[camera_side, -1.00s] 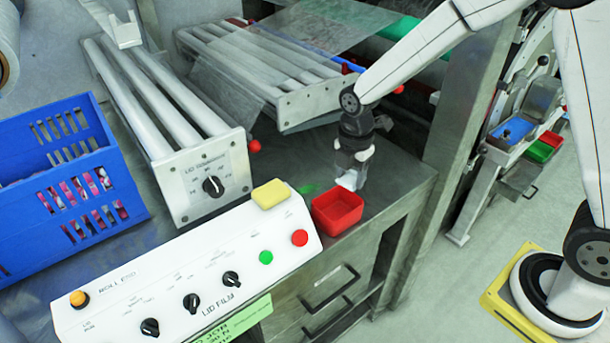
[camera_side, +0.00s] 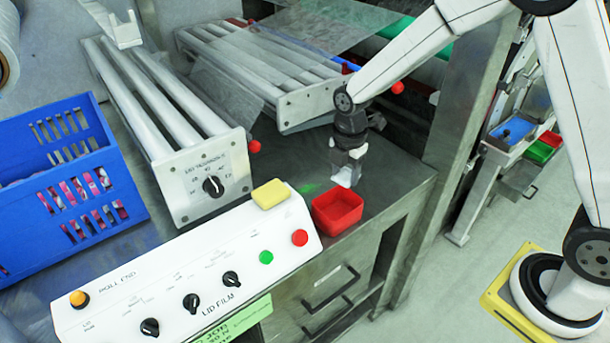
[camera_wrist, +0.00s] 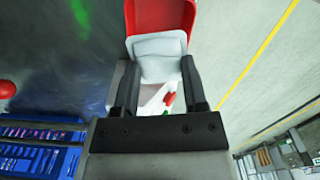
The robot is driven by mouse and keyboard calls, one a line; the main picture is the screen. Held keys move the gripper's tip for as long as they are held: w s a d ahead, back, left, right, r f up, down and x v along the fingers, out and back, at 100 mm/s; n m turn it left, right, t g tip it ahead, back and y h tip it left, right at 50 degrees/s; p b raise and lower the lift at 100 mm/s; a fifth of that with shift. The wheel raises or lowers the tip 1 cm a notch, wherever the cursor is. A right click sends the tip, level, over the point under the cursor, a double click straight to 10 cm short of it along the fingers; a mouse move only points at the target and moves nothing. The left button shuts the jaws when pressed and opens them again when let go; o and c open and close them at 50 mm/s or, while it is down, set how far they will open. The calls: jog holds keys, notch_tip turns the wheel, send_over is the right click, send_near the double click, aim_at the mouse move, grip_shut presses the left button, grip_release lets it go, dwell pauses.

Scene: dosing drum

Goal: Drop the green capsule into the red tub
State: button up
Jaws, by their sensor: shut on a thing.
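My gripper (camera_side: 345,166) is above the metal bench, just behind the red tub (camera_side: 338,208) in the side view. In the wrist view, my gripper (camera_wrist: 161,92) has its two dark fingers on either side of a pale grey-white block (camera_wrist: 160,58), shut on it. The block shows as a small white shape (camera_side: 344,178) under the gripper in the side view. The red tub (camera_wrist: 160,14) shows beyond the block at the top of the wrist view, partly hidden by it. I cannot make out a green capsule; a green patch (camera_side: 308,188) shows on the bench left of the gripper.
A white control panel (camera_side: 180,287) with knobs and buttons lies in front, with a yellow block (camera_side: 271,194) on its back edge. A blue crate (camera_side: 62,185) stands at the left. Roller units stand behind. The bench (camera_side: 395,192) is bare right of the tub.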

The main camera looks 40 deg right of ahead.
jog(key=shift+f, duration=0.15)
jog(key=shift+f, duration=2.8)
jog(key=o, duration=1.3)
jog(key=shift+r, duration=3.9)
